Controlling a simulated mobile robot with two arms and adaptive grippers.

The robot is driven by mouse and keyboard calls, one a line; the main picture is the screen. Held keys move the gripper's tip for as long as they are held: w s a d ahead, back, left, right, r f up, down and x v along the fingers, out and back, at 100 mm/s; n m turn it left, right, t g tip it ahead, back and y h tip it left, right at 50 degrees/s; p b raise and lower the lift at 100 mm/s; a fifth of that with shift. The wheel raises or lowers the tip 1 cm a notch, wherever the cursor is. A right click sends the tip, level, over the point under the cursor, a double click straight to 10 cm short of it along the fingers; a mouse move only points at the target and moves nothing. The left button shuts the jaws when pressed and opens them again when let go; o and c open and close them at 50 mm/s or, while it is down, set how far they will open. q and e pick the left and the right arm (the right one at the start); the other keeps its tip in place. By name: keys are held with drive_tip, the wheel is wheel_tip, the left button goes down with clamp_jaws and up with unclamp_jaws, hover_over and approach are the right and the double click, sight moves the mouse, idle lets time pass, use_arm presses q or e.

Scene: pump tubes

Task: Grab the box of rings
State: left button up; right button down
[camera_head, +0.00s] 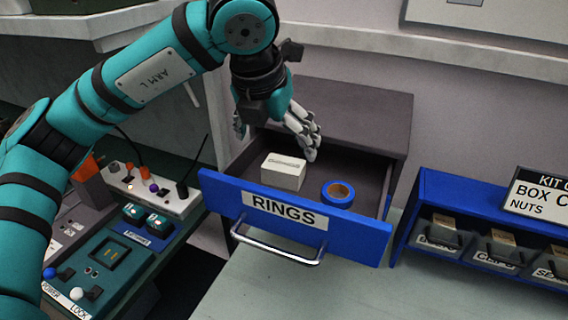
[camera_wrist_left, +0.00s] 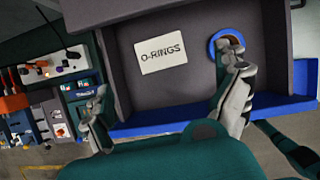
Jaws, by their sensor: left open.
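The box of rings (camera_head: 283,171) is a small white box in the open drawer with a blue front labelled RINGS (camera_head: 290,214). In the left wrist view the box (camera_wrist_left: 161,51) carries the label O-RINGS. My left gripper (camera_head: 277,137) is open and empty, above the drawer and over the back of the box. In the left wrist view its two fingers (camera_wrist_left: 168,100) are spread wide, with the box beyond them, between them in the picture. My right gripper is not in view.
A roll of blue tape (camera_head: 338,194) lies in the drawer to the right of the box. A blue rack (camera_head: 430,185) with several labelled bins stands at the right. A panel with knobs and sockets (camera_head: 150,193) is at the left. The pale worktop (camera_head: 300,290) in front is clear.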

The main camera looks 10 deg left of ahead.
sight(283, 164)
use_arm(q)
drive_tip(key=x, duration=0.3)
drive_tip(key=shift+w+p, duration=0.2)
drive_tip(key=shift+p, duration=0.15)
drive_tip(key=shift+w+f, duration=0.1)
drive_tip(key=shift+f, duration=0.35)
drive_tip(key=shift+f+p, duration=0.25)
drive_tip(key=shift+p, duration=0.25)
drive_tip(key=p+x, duration=0.2)
drive_tip(key=x, duration=0.2)
drive_tip(key=shift+w+f, duration=0.15)
drive_tip(key=shift+f, duration=0.25)
drive_tip(key=shift+d, duration=0.1)
drive_tip(key=c, duration=1.2)
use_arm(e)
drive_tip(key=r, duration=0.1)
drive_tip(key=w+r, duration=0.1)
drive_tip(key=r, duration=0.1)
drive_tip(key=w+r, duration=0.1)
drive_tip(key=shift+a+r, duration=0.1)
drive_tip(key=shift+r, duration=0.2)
